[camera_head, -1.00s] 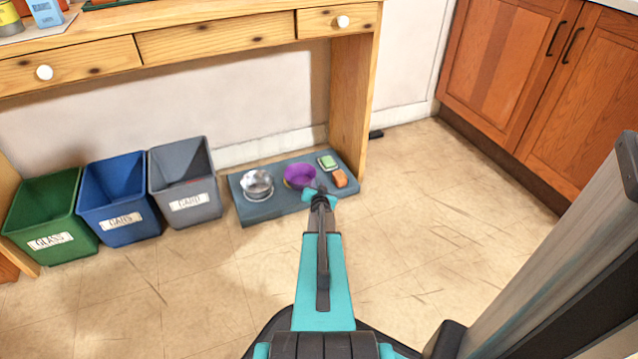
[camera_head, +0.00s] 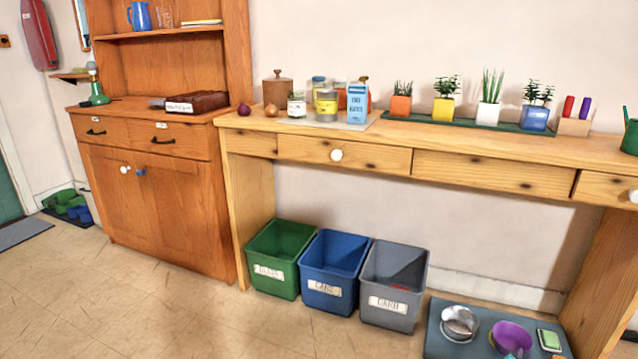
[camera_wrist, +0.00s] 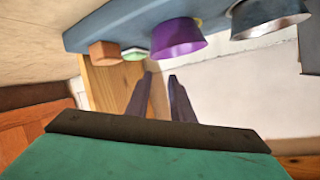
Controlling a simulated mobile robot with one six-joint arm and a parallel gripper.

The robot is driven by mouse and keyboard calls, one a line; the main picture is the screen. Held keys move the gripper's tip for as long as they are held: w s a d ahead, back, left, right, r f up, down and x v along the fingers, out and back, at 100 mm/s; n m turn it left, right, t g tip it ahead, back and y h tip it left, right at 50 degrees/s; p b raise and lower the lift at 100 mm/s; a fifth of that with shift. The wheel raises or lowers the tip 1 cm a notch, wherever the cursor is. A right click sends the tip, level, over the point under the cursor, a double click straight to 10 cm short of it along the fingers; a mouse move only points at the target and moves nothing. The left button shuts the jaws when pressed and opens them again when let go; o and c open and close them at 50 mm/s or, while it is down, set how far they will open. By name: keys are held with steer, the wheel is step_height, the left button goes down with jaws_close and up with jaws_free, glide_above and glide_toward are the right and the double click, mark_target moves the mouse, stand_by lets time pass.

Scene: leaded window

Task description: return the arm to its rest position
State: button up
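My gripper (camera_wrist: 161,80) shows in the wrist view with its two dark fingers apart and nothing between them. Beyond the fingertips are a pale wall and a wooden desk leg. The wrist view appears upside down, with the blue-grey mat (camera_wrist: 105,30) along its top and a purple bowl (camera_wrist: 178,38) near the fingers. In the head view, only a small teal bit, probably of my arm, shows at the bottom edge by the purple bowl (camera_head: 512,336). The rest of my arm is out of that view.
The floor mat (camera_head: 435,332) holds a metal bowl (camera_head: 459,322), the purple bowl and a green sponge (camera_head: 549,340). Green (camera_head: 278,258), blue (camera_head: 333,268) and grey (camera_head: 392,282) bins stand under the desk (camera_head: 480,147). Open floor (camera_head: 150,310) lies at the front left.

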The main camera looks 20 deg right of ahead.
steer(key=w+a+r+n+t+y+p, duration=0.1)
steer(key=w+a+r+n+y+p, duration=0.1)
steer(key=w+a+r+p, duration=0.5)
steer(key=w+a+r+n+t+y+p, duration=0.15)
steer(key=w+a+p, duration=0.35)
steer(key=w+a, duration=0.6)
steer(key=a+r+n+g+y+p, duration=0.3)
steer(key=a+p, duration=0.8)
steer(key=a, duration=1.5)
steer(key=s+a+r+n+g+y+p, duration=0.2)
steer(key=s+a+p, duration=0.3)
steer(key=s+a, duration=0.4)
steer(key=s+a+r+n+g+y+p, duration=0.25)
steer(key=s+a+p, duration=0.35)
steer(key=a, duration=0.4)
steer(key=s+a+r+n+g, duration=0.1)
steer(key=s+g, duration=0.1)
steer(key=s, duration=0.5)
steer(key=s+a+r+n+g, duration=0.2)
steer(key=s+g, duration=0.1)
steer(key=s, duration=0.4)
steer(key=s+a+r+n+g+p, duration=0.1)
steer(key=s+a+g, duration=0.1)
steer(key=s, duration=0.6)
steer(key=shift+r+g, duration=0.25)
steer(key=shift+g, duration=0.45)
